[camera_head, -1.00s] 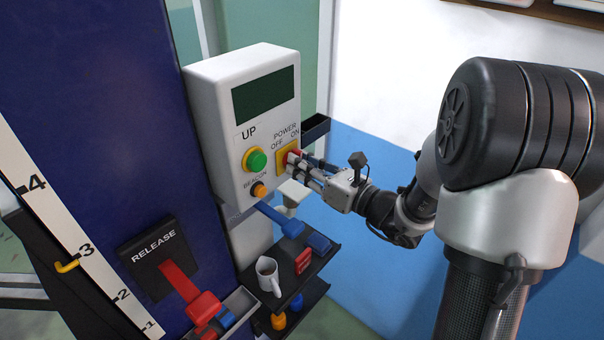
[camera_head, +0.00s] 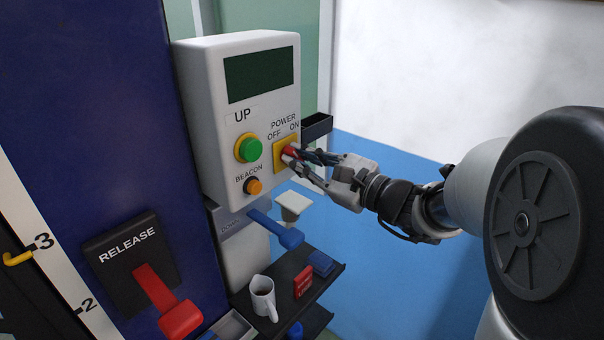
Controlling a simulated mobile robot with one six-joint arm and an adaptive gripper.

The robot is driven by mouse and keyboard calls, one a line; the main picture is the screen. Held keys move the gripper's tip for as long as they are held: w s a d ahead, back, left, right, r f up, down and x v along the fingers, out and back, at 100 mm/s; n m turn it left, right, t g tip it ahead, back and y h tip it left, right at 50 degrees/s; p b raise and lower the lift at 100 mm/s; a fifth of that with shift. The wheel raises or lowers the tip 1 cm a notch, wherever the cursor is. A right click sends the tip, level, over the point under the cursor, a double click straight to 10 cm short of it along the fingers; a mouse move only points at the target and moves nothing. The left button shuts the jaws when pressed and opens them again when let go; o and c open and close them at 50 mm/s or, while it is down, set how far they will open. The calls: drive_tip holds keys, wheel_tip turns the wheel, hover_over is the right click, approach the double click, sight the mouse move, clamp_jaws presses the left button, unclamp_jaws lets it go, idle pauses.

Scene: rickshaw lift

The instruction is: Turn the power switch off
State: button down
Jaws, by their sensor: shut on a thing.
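The power switch (camera_head: 290,151) is a red knob on a yellow plate (camera_head: 280,160), on the front of the white control box (camera_head: 215,150). OFF is printed at its upper left and ON at its upper right. My gripper (camera_head: 297,161) reaches in from the right with its fingers around the red knob and is shut on it. The fingers hide part of the knob, so its exact angle is hard to tell.
A green UP button (camera_head: 248,149) and an orange beacon button (camera_head: 253,186) sit left of the switch. A blue lever (camera_head: 278,230) sticks out below. A dark shelf (camera_head: 325,283) holds a white mug (camera_head: 263,297). A red release lever (camera_head: 165,300) is at lower left.

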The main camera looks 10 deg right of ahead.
drive_tip(key=shift+n+b, duration=0.6)
drive_tip(key=c, duration=1.6)
unclamp_jaws()
drive_tip(key=v, duration=1.2)
drive_tip(key=shift+a, duration=0.1)
